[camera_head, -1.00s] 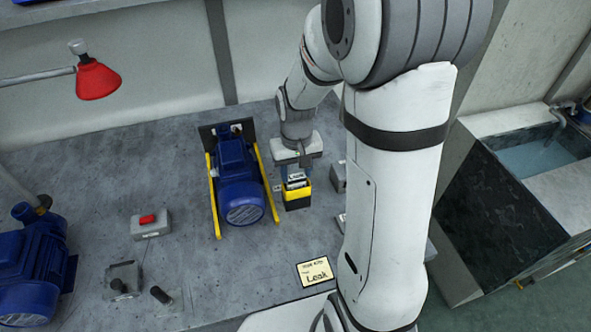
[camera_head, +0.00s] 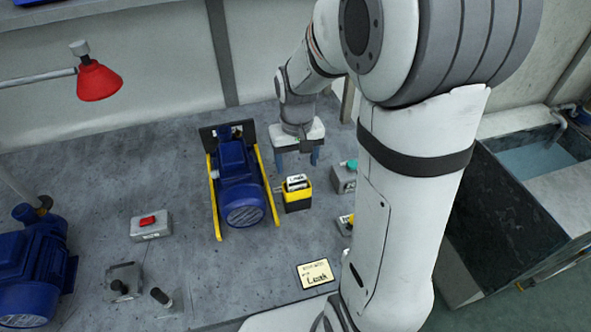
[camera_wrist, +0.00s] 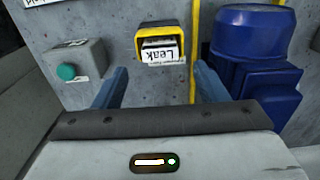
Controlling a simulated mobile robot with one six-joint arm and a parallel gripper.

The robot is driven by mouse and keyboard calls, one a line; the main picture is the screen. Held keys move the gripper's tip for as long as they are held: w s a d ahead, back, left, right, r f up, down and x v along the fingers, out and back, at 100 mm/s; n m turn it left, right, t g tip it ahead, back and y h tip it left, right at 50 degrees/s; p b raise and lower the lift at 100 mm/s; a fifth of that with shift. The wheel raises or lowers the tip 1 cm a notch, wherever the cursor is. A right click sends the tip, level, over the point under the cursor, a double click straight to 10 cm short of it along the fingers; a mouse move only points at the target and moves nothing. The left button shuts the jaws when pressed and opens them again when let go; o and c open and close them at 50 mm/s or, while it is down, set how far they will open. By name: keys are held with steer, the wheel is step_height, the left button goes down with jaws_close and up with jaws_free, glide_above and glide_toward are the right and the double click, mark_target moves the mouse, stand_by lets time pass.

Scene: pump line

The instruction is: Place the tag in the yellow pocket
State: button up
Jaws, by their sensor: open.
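The tag (camera_head: 296,182) is a small white card lettered "Leak". It sits in the yellow pocket (camera_head: 298,196), a yellow and black holder beside the blue pump, with its upper part showing above the rim. The tag also shows in the wrist view (camera_wrist: 160,52), inside the yellow-rimmed pocket (camera_wrist: 162,30). My gripper (camera_head: 297,160) is open and empty, behind and above the pocket, apart from the tag. In the wrist view its two blue fingers are spread wide (camera_wrist: 158,85), with the pocket beyond them.
The blue pump (camera_head: 240,185) stands between yellow rails just left of the pocket. A box with a green button (camera_head: 344,178) is to the right. A yellow "Leak" card (camera_head: 315,273) lies near the front edge. A red-button box (camera_head: 151,226) sits left.

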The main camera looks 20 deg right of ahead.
mark_target(297, 178)
step_height(297, 178, up, 7)
steer(key=s+r+t, duration=0.2)
steer(key=s, duration=1.2)
steer(key=shift+s+a+r+t, duration=0.15)
steer(key=shift+r+t, duration=0.1)
steer(key=shift+t, duration=0.15)
stand_by(1.0)
steer(key=shift+c, duration=0.5)
